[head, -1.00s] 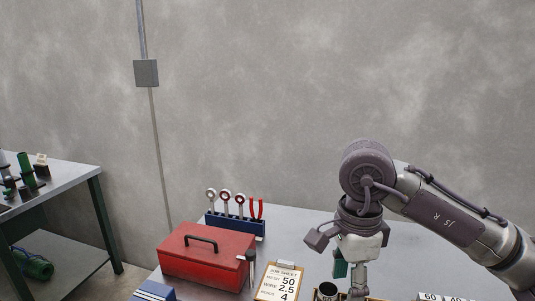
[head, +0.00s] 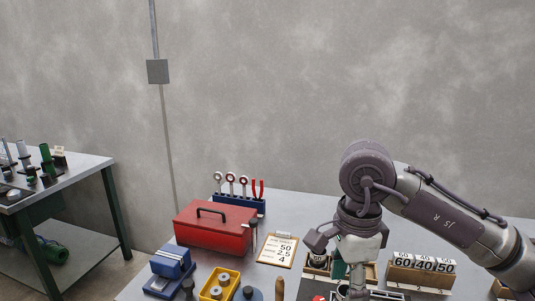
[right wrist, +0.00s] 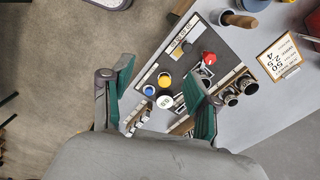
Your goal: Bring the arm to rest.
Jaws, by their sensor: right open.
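My right arm comes in from the right of the head view and bends down at the wrist. Its gripper (head: 347,283) hangs in front of the workbench (head: 310,207), with its fingertips hard to make out there. In the right wrist view the two green-padded fingers (right wrist: 158,82) are wide apart, with nothing held between them. My left gripper is in neither view.
A red toolbox (head: 212,228), a job sheet (head: 277,249), a rack of tools (head: 238,203), a yellow bin (head: 220,285) and a number block (head: 421,271) stand on the bench. A second table (head: 88,166) stands at left. Bare floor (right wrist: 55,70) shows beside the bench.

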